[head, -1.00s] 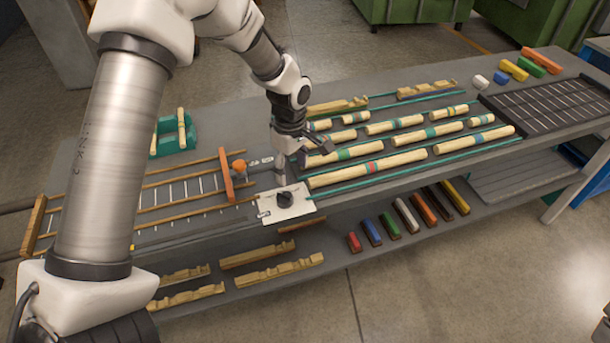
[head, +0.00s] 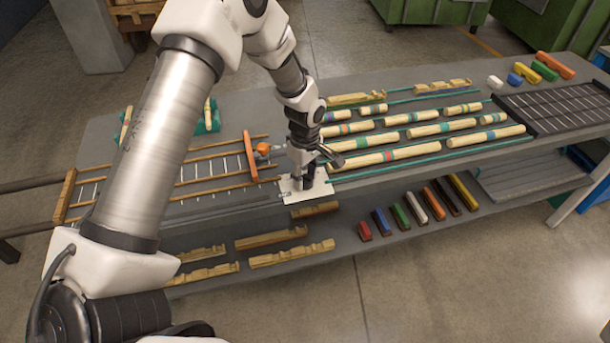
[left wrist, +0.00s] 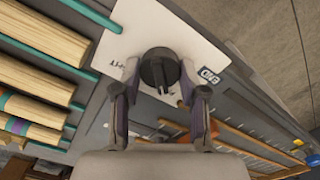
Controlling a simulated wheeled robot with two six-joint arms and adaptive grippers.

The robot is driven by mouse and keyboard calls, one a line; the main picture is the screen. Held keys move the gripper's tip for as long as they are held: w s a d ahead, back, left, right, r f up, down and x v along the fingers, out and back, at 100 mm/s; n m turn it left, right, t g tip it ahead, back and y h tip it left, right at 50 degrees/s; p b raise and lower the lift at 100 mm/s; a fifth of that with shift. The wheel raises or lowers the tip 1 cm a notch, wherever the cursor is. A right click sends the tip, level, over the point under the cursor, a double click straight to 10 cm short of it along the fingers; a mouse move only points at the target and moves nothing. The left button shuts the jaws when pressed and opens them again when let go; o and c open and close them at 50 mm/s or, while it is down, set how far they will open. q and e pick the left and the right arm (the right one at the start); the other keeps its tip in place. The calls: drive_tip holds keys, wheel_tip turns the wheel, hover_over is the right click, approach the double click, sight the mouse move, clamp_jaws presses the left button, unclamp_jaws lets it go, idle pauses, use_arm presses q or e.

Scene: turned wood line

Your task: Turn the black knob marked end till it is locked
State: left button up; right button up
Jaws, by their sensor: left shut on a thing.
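The black knob (left wrist: 160,68) sits on a white plate (left wrist: 150,24) at the bench's front edge. A dark label reading END (left wrist: 208,76) is beside it on the plate in the left wrist view. My left gripper (head: 308,180) reaches down over the plate. In the left wrist view its two fingers stand on either side of the knob, shut on it. In the head view the gripper mostly hides the knob, and the white plate (head: 291,195) shows around it. Whether the knob is locked cannot be told. My right gripper is not in view.
A wooden rail frame (head: 251,157) with an orange ball-shaped handle (head: 263,148) lies left of the plate. Striped wooden rods (head: 388,154) lie close on the right.

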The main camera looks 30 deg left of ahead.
use_arm(q)
drive_tip(key=shift+s+f, duration=0.15)
drive_tip(key=shift+f, duration=0.1)
drive_tip(key=shift+m, duration=0.5)
drive_tip(key=m+p, duration=0.1)
drive_tip(key=m, duration=0.1)
drive_tip(key=shift+r+m+p, duration=0.15)
drive_tip(key=shift+m+p, duration=0.2)
drive_tip(key=shift+m, duration=0.05)
drive_tip(key=m+p, duration=0.1)
drive_tip(key=m, duration=0.8)
drive_tip(key=shift+p, duration=0.4)
drive_tip(key=m, duration=0.5)
drive_tip(key=o, duration=1.2)
drive_tip(key=shift+w, duration=0.2)
drive_tip(key=shift+c, duration=0.2)
drive_tip(key=shift+w, duration=0.1)
